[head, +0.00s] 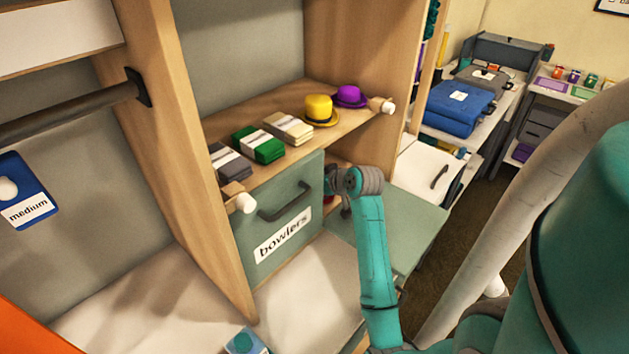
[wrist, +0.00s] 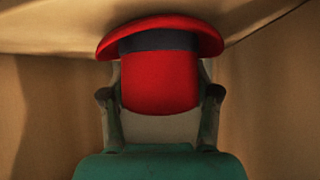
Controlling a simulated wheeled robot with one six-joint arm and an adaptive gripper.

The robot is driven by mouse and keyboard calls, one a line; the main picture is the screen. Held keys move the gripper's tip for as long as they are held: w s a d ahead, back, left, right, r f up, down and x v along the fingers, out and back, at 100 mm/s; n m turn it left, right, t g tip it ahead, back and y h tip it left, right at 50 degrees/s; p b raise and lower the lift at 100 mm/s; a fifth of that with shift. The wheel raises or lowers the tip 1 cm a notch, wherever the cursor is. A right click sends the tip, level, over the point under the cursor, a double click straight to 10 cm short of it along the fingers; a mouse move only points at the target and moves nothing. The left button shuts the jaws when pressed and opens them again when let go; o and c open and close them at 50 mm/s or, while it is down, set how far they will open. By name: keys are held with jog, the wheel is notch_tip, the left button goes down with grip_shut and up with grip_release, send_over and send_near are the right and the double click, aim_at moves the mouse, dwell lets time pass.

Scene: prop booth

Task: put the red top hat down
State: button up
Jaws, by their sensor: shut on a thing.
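The red top hat (wrist: 160,80) with a dark band fills the middle of the wrist view. My gripper (wrist: 159,95) is shut on its crown, one finger on each side. The brim is at the top of that view, close against a pale surface (wrist: 60,25); I cannot tell whether they touch. In the head view my arm reaches into the open compartment right of the "bowlers" door (head: 283,228), under the shelf. There my gripper is mostly hidden, and only a small red patch of the hat (head: 328,199) shows.
The shelf above (head: 225,128) holds folded cloths (head: 259,145), a yellow hat (head: 320,110) and a purple hat (head: 350,96). A green door panel (head: 405,232) stands open right of my arm. Wooden compartment walls (wrist: 285,90) flank the gripper in the wrist view.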

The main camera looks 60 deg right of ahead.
jog(key=o, duration=0.7)
jog(key=shift+f, duration=0.1)
jog(key=shift+r, duration=0.2)
jog(key=v, duration=1.2)
